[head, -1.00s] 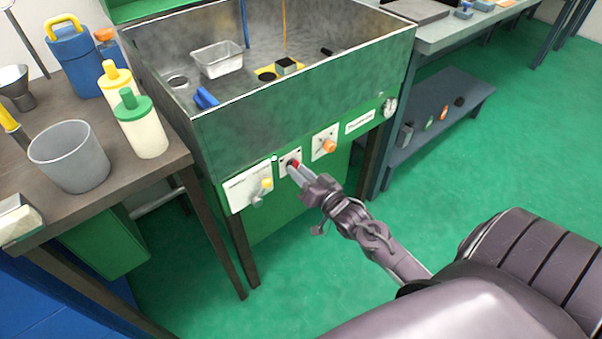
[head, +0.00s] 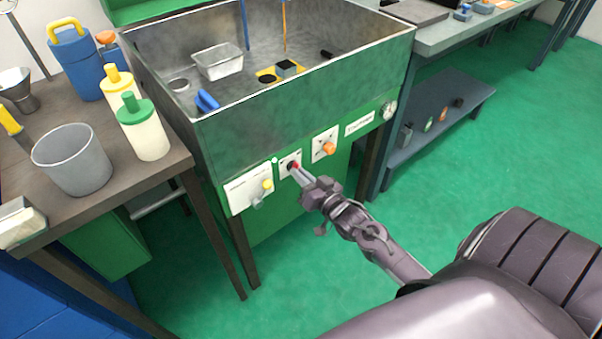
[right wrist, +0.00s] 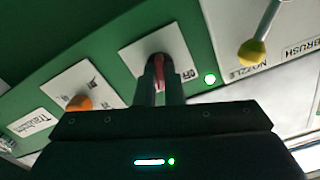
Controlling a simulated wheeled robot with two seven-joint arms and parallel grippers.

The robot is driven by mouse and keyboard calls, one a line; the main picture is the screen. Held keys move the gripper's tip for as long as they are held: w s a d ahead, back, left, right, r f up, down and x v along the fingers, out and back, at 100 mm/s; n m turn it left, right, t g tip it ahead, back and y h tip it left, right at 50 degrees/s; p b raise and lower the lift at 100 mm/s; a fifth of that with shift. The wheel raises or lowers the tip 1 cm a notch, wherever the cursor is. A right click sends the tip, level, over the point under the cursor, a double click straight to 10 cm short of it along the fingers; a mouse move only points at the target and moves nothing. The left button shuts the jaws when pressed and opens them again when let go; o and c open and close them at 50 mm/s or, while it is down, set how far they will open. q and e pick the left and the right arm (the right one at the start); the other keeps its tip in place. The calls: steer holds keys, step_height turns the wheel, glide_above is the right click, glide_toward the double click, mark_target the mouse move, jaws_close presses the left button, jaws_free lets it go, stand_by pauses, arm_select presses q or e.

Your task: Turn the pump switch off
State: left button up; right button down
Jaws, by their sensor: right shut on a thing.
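The pump switch (head: 294,164) is a small red-and-black handle on the middle white plate of the green panel below the metal basin. My right gripper (head: 301,172) reaches it from the lower right, its fingers closed about the handle. In the right wrist view the two fingertips (right wrist: 161,84) lie on either side of the switch's red part (right wrist: 160,66) and hide much of it. Its exact angle and the plate's markings are hard to read. My left gripper is not in view.
Left of the switch is a plate with a yellow-tipped nozzle/brush lever (head: 267,185); right is an orange knob (head: 328,148). A table with a grey bucket (head: 72,160) stands at left. Floor in front is clear.

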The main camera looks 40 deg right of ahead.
arm_select(q)
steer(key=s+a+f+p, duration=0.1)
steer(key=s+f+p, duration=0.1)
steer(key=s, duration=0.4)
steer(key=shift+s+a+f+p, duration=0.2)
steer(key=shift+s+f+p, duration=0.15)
steer(key=shift+p, duration=0.25)
arm_select(e)
steer(key=n, duration=1)
steer(key=shift+d, duration=0.1)
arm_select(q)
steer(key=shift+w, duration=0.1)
arm_select(e)
steer(key=shift+n, duration=0.3)
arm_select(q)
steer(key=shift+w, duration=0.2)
arm_select(e)
steer(key=c, duration=1.5)
jaws_free()
steer(key=shift+c, duration=0.2)
